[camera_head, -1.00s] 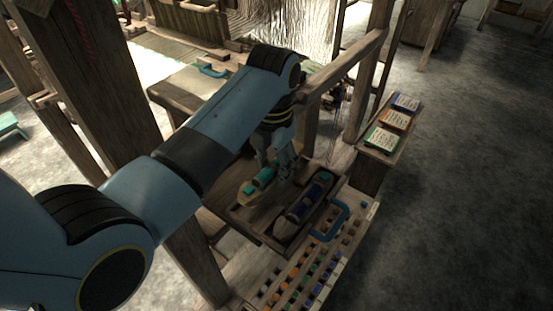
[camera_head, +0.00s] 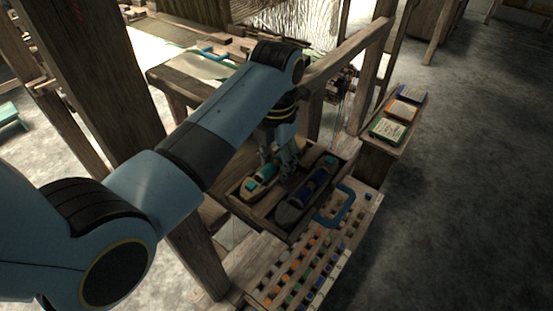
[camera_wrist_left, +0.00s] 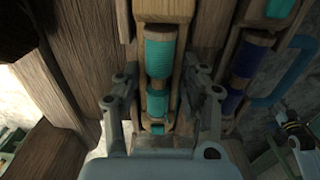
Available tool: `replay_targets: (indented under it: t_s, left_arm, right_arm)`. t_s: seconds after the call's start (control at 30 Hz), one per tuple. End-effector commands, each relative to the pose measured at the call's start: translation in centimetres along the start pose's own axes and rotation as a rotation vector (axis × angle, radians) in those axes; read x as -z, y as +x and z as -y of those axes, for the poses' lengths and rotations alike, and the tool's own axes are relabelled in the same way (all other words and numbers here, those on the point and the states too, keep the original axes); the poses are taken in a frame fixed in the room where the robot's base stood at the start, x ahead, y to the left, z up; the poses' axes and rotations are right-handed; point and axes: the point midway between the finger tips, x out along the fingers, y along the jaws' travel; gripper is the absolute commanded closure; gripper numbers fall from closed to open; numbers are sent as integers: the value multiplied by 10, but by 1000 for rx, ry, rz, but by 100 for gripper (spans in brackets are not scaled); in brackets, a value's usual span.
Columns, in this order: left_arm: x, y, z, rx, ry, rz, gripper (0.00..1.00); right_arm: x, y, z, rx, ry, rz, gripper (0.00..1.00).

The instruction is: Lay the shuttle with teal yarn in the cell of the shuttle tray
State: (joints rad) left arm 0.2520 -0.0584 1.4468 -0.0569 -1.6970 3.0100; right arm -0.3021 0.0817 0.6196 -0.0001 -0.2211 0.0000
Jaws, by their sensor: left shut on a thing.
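The shuttle with teal yarn (camera_head: 262,181) is a pale wooden boat shape with teal windings. It lies lengthwise at the left cell of the wooden shuttle tray (camera_head: 264,231). I cannot tell whether it touches the cell floor. My left gripper (camera_head: 284,163) reaches down from above and is shut on this shuttle. In the left wrist view, the fingers of the left gripper (camera_wrist_left: 163,94) stand on both sides of the teal-wound shuttle (camera_wrist_left: 160,58). The fingers partly hide the far end of the shuttle in the head view.
A shuttle with blue yarn (camera_head: 305,193) lies in the tray's right cell. A blue handle (camera_head: 343,208) rises right of the tray. A rack of coloured spools (camera_head: 318,257) stands in front. Books (camera_head: 390,130) lie on a ledge at right. A wooden post (camera_head: 105,90) stands left.

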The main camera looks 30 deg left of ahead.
Motion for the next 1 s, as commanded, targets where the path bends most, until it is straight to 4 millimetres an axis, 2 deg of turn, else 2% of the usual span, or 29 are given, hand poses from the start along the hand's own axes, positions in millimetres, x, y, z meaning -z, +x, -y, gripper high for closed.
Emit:
replay_targets:
  t_s: [0.3, 0.33, 0.53, 0.83, 1.0]
  left_arm:
    - [0, 3, 0, 0, 0, 1, 94]
    - [0, 3, 0, 0, 0, 1, 56]
    - [0, 3, 0, 0, 0, 1, 31]
    - [0, 0, 0, 0, 0, 1, 31]
    - [-1, -24, 0, 0, 0, 5, 31]
  right_arm:
    - [0, 3, 0, 0, 0, -1, 60]
    - [0, 3, 0, 0, 0, -1, 60]
    - [1, 3, 0, 0, 0, -2, 60]
    - [4, 4, 2, 2, 2, -6, 60]
    - [3, 4, 2, 2, 1, -5, 60]
